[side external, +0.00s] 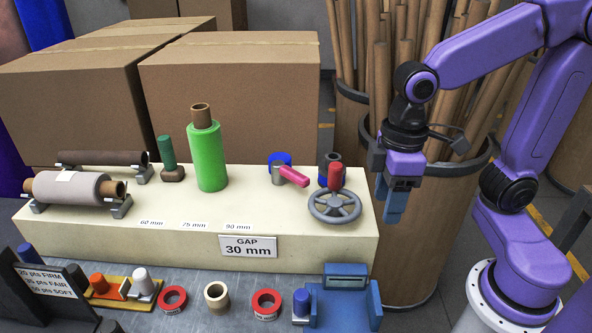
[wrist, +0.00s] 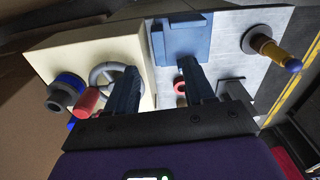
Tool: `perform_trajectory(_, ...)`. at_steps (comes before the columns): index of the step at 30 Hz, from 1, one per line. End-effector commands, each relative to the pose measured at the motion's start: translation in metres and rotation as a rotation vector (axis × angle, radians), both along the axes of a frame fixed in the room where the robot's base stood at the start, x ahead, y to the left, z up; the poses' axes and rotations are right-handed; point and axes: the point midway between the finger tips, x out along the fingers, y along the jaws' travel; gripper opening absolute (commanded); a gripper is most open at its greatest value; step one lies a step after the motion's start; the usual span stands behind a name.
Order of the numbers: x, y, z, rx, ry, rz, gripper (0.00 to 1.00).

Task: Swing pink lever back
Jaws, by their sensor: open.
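The pink lever (side external: 292,176) sits on the cream block (side external: 130,228) in the side view, left of the grey handwheel (side external: 335,207). It slants down to the right from a grey hub in front of a blue round part (side external: 279,158). My gripper (side external: 393,205) points down, open and empty, in the air to the right of the handwheel and apart from the lever. In the wrist view my gripper's two fingers (wrist: 157,85) stand apart with nothing between them. I cannot make out the pink lever in the wrist view.
A red handle (side external: 336,176) stands at the handwheel, with a dark cylinder behind it. A green roll (side external: 206,155) stands left of the lever. Cardboard boxes (side external: 230,95) rise behind the block. A bin of tubes (side external: 405,250) is right, and a blue stand (side external: 345,299) is in front.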

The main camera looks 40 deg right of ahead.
Motion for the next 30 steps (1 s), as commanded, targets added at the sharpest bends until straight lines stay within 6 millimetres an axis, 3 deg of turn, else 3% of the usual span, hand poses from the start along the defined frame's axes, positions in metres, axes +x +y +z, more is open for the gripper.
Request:
perform_trajectory(1,0.017,0.007,0.008,0.0,0.0,-0.051,0.53)
perform_trajectory(8,0.087,0.022,0.041,-0.004,0.005,-0.271,0.53)
perform_trajectory(18,0.183,0.015,0.085,-0.01,0.014,-0.595,0.53)
perform_trajectory(24,0.219,0.001,0.102,-0.012,0.019,-0.739,0.53)
perform_trajectory(30,0.232,-0.006,0.108,-0.014,0.021,-0.796,0.53)
